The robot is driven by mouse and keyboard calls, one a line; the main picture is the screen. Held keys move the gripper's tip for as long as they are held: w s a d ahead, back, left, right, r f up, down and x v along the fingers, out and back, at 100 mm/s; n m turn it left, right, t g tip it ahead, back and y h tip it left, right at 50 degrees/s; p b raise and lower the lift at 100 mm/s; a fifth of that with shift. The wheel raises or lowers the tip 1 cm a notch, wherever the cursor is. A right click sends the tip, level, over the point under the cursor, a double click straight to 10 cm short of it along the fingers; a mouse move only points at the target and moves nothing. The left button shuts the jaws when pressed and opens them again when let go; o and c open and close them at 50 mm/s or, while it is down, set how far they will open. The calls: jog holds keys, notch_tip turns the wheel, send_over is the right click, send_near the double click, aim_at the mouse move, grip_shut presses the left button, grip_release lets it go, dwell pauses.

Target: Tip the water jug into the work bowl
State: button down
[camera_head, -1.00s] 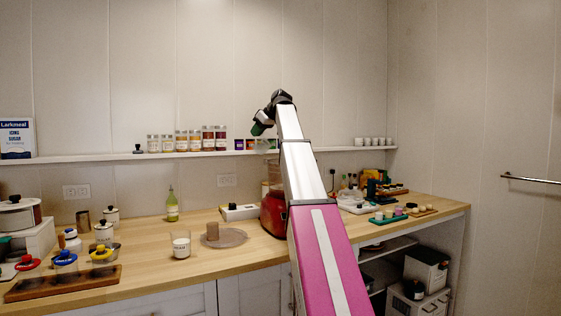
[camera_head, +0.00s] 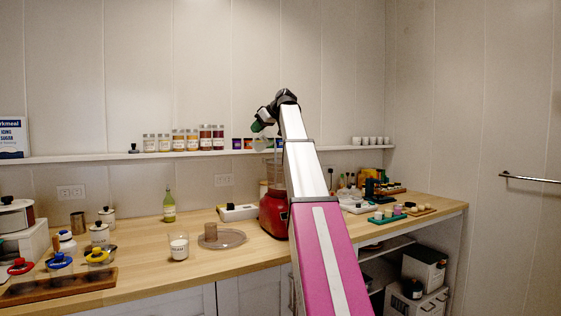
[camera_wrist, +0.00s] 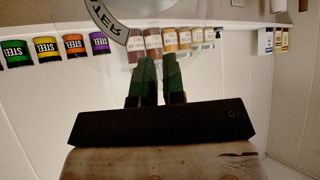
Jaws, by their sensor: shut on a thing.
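My gripper (camera_head: 257,126) is raised above the counter, with its green fingers close together in the wrist view (camera_wrist: 158,72). It is shut on the water jug (camera_head: 261,143), a clear vessel that is faint against the wall. In the wrist view, a curved part of the jug's label reading "TER" (camera_wrist: 109,18) shows beyond the fingertips. The jug's tilt and contents are hard to tell. Below it stands a red appliance (camera_head: 274,213) with a clear upright container, apparently the work bowl (camera_head: 275,176). My arm hides its right side.
A wall shelf (camera_head: 100,157) with jars (camera_head: 185,140) and small tins runs behind the gripper. The counter holds a green bottle (camera_head: 169,205), a candle-like glass (camera_head: 179,246), a clear round lid (camera_head: 222,239) and several canisters. Free air surrounds the gripper.

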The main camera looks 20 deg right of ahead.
jog(key=shift+s+d+r+t+y, duration=0.15)
jog(key=shift+d+r+t+y, duration=0.05)
jog(key=shift+r+t+y, duration=0.1)
